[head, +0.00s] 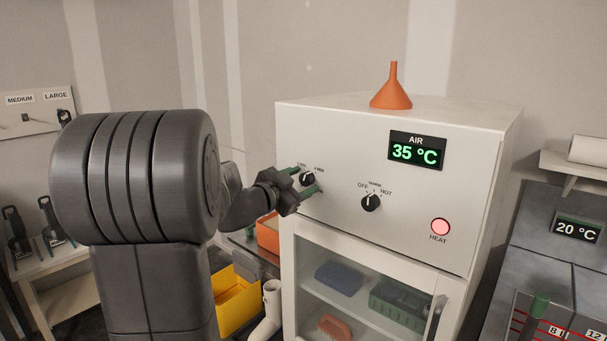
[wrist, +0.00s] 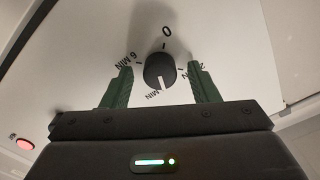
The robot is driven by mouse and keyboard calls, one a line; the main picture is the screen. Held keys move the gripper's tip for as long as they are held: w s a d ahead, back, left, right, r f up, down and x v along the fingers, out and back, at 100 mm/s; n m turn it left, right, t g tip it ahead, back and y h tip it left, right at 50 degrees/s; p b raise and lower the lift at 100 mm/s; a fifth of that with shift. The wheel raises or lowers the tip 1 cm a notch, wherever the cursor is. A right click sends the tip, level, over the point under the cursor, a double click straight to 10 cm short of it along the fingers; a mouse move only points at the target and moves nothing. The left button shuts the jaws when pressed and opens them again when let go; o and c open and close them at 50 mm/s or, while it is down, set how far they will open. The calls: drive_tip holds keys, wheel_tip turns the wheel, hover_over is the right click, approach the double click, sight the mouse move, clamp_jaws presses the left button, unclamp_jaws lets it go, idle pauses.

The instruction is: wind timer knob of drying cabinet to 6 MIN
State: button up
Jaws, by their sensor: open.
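The timer knob (head: 307,179) is a black dial on the upper left of the white drying cabinet's front panel (head: 340,150). In the wrist view the knob (wrist: 158,66) sits between my gripper's (wrist: 161,72) two green fingers, with a gap on each side. My gripper (head: 303,180) is open and holds nothing. In the wrist view 0 is above the knob, 6 MIN at the left, a partly hidden 2 at the right. The knob's white pointer line points down toward a MIN mark whose number is unclear.
A second knob (head: 370,203) marked OFF, WARM and HOT is right of the timer. The AIR display (head: 416,150) reads 35 °C, and the HEAT lamp (head: 440,227) glows. An orange funnel (head: 391,88) stands on the cabinet. A yellow bin (head: 236,300) is below my arm.

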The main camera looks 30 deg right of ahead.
drive_tip(key=shift+r+n+p, duration=0.2)
drive_tip(key=shift+n+p, duration=1.7)
drive_tip(key=shift+p, duration=0.9)
drive_tip(key=n+p, duration=0.3)
drive_tip(key=p, duration=0.2)
drive_tip(key=shift+n, duration=0.3)
drive_tip(key=shift+f+n, duration=0.25)
drive_tip(key=shift+n, duration=0.45)
drive_tip(key=n, duration=1.3)
drive_tip(key=shift+n, duration=0.3)
drive_tip(key=n, duration=0.4)
drive_tip(key=shift+n, duration=2.1)
